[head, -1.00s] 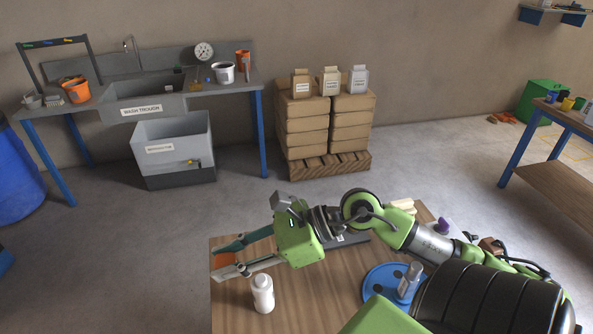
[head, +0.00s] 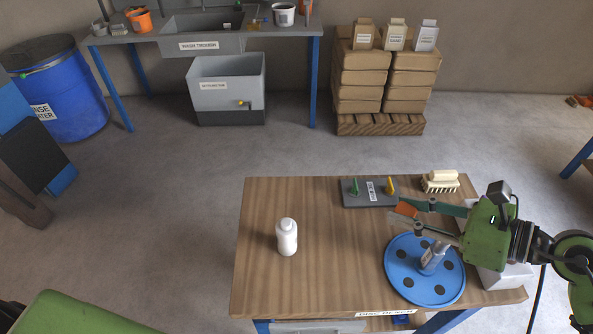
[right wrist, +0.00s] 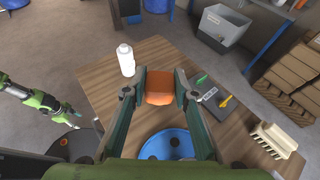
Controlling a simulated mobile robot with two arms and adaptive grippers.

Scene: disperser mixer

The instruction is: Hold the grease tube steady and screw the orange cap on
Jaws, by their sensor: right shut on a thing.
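My right gripper (head: 402,210) is shut on the orange cap (head: 405,209), above the right part of the wooden bench. The cap sits between both fingertips in the right wrist view (right wrist: 159,88). A grey tube-like thing (head: 433,256), possibly the grease tube, stands tilted on a blue disc (head: 400,280) just below and right of that gripper, apart from the cap. I cannot make out its top. My left arm (right wrist: 35,98) shows only in the right wrist view; its gripper (right wrist: 73,117) is too small to read.
A white bottle (head: 287,238) stands on the bench left of the disc. The bench's left front (head: 260,290) is clear.

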